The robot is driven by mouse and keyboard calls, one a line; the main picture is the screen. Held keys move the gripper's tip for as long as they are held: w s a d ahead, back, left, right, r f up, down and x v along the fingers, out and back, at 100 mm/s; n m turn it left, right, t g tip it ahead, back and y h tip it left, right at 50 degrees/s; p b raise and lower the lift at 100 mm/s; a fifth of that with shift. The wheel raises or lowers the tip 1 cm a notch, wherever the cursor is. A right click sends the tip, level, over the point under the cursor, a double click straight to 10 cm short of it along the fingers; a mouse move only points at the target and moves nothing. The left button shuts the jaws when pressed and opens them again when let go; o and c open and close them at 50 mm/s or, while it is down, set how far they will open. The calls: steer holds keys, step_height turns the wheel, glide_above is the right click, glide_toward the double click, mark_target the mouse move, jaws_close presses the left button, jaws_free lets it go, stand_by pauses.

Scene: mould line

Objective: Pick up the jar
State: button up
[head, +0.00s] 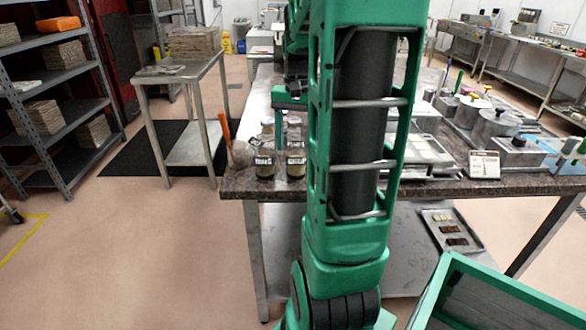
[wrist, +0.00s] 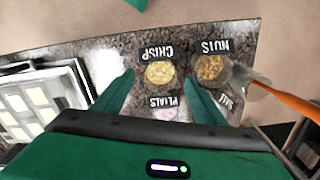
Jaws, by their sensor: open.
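Several clear jars stand upright at the near left corner of the stone-topped table. In the wrist view, a jar marked CRISP (wrist: 159,74) with pale yellow contents is next to a jar marked NUTS (wrist: 210,68) with brown contents. A jar with a pinkish top, its label seeming to read PETALS (wrist: 165,113), and one marked SALT (wrist: 222,100) show lower down. My gripper (wrist: 160,80) is open, its green fingers to either side of the CRISP and PETALS jars; I see no contact. In the head view my arm hides part of this area.
An orange-handled brush (head: 228,138) stands next to the jars. A tray with pale squares (wrist: 45,100) lies on their other side. The stone tabletop (head: 240,184) ends close by. Metal pots (head: 495,125) and a small sign (head: 484,164) are farther right.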

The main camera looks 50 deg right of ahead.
mark_target(296, 160)
steer(key=shift+a+f, duration=0.2)
steer(key=shift+f, duration=2.9)
steer(key=c, duration=1.2)
